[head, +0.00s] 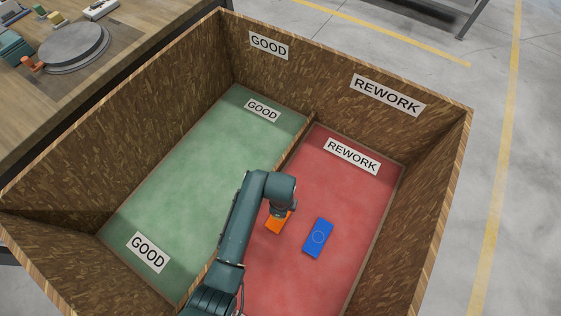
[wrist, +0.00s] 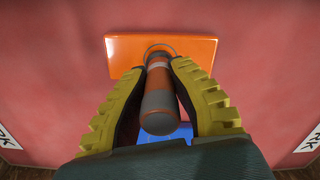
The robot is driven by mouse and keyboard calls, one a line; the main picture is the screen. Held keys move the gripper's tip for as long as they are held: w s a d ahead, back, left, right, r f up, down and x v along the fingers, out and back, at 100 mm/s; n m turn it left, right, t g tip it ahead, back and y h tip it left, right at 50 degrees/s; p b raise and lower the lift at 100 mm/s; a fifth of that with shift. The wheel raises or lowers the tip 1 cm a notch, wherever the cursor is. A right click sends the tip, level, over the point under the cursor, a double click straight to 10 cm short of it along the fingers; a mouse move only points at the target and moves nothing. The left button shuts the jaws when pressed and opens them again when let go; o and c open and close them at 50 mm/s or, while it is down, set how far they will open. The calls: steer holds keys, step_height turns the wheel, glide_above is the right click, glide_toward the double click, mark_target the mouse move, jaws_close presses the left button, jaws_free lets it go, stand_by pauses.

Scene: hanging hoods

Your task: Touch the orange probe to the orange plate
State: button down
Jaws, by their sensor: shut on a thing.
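The orange plate (head: 274,225) lies on the red floor of the REWORK side, partly hidden by my arm in the head view. In the wrist view the orange plate (wrist: 122,55) shows a ring mark near its middle. My gripper (wrist: 160,85) is shut on the orange probe (wrist: 158,78), an orange and dark grey cylinder between yellow ribbed fingers. The probe's far end overlaps the ring mark. I cannot tell whether it touches the plate or is just above it. The probe is hidden in the head view.
A blue plate (head: 318,238) with a ring mark lies right of the orange plate. A low divider (head: 294,140) separates the green GOOD floor (head: 205,165) from the red side. Tall wooden walls (head: 435,165) surround the bin. A workbench (head: 130,60) stands at upper left.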

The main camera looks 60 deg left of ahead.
steer(key=shift+f, duration=0.45)
stand_by(0.3)
steer(key=shift+f, duration=0.15)
stand_by(1.6)
step_height(320, 180, up, 7)
steer(key=p, duration=0.8)
steer(key=shift+r+p, duration=0.2)
steer(key=shift+p, duration=0.1)
steer(key=shift+f, duration=0.1)
